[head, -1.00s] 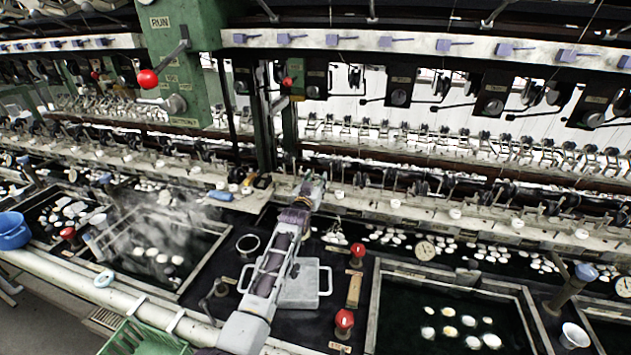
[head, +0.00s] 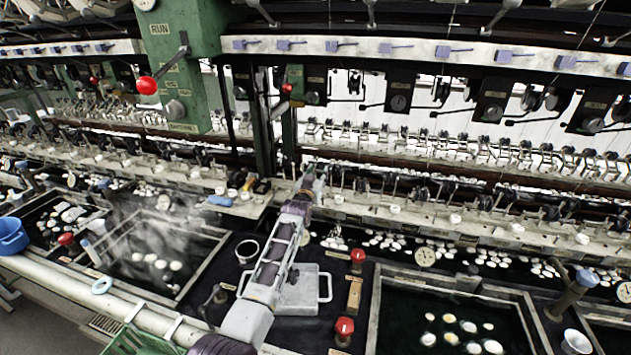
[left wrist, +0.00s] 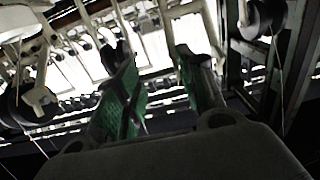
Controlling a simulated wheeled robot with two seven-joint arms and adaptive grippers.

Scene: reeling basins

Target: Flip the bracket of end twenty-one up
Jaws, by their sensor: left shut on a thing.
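My left gripper (head: 314,176) reaches forward to the lower row of small metal brackets (head: 365,185) behind the basins, just right of the dark post. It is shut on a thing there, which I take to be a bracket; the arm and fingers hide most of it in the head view. In the left wrist view its two green-padded fingers (left wrist: 158,75) stand apart, and what lies between them is too dark to make out. A pale bracket with a dark wheel (left wrist: 22,108) shows left of the fingers. The end numbers are too small to read. My right gripper is not in view.
A green control post (head: 180,60) with a red-knobbed lever (head: 148,86) stands at the left. Water basins (head: 440,300) with cocoons lie below. A square metal lid (head: 300,290) and red knobs (head: 344,326) sit near my arm.

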